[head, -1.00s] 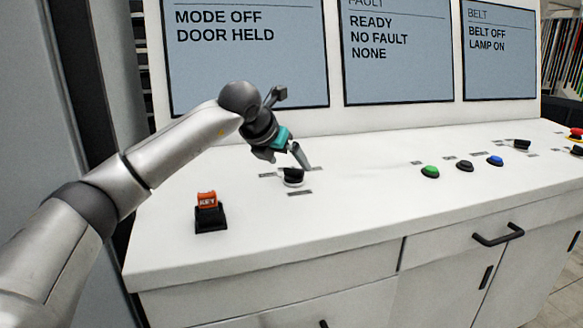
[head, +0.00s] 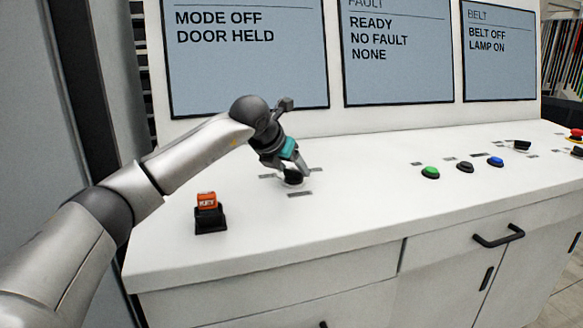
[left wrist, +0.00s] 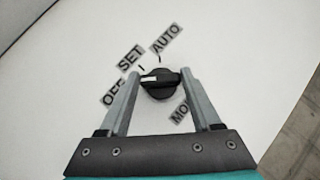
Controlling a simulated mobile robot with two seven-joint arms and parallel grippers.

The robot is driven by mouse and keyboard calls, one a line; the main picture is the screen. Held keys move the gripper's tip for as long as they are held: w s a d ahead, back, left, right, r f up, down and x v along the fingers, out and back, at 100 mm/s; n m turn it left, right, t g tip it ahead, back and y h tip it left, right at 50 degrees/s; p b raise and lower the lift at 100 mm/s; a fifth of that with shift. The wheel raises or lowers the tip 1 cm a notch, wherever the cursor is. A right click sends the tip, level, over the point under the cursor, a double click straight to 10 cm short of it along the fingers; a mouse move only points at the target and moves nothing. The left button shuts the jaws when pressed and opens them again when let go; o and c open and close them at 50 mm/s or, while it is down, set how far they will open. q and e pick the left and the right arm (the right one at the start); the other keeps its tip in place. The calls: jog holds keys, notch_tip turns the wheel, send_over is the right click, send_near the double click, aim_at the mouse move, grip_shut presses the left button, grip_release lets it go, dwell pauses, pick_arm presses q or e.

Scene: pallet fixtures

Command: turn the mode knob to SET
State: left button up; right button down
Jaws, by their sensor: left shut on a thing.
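The mode knob (head: 292,177) is a black round knob on the white console top. In the left wrist view the knob (left wrist: 160,88) has a raised bar with a white mark on its left side, toward the OFF label (left wrist: 114,92). The SET label (left wrist: 130,58) and AUTO label (left wrist: 167,38) lie beyond it. My left gripper (head: 300,175) is down at the knob. In the wrist view its fingers (left wrist: 160,80) are on both sides of the knob, closed on it. The left screen (head: 245,60) reads MODE OFF, DOOR HELD. My right gripper is out of view.
An orange KEY block (head: 207,200) on a black base stands left of the knob. A green button (head: 430,172), a dark button (head: 465,166) and a blue button (head: 495,161) sit to the right. Bare console top lies between them and the knob.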

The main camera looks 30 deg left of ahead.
pick_arm(q)
jog(key=c, duration=0.7)
jog(key=shift+a+r+m+h+p, duration=0.15)
jog(key=shift+a+m+h+p, duration=0.05)
jog(key=shift+m+h+p, duration=0.85)
jog(key=m+h+p, duration=0.2)
jog(key=m+p, duration=0.1)
jog(key=shift+w+a+r+g, duration=0.1)
jog(key=shift+g, duration=0.3)
jog(key=shift+m+g+h+p, duration=0.3)
jog(key=shift+m+h+p, duration=0.35)
jog(key=shift+m, duration=0.3)
jog(key=shift+a+m+g+h, duration=0.1)
jog(key=shift+m+g+h, duration=0.25)
jog(key=shift+m, duration=0.35)
jog(key=shift+f+m, duration=0.2)
jog(key=shift+m, duration=0.1)
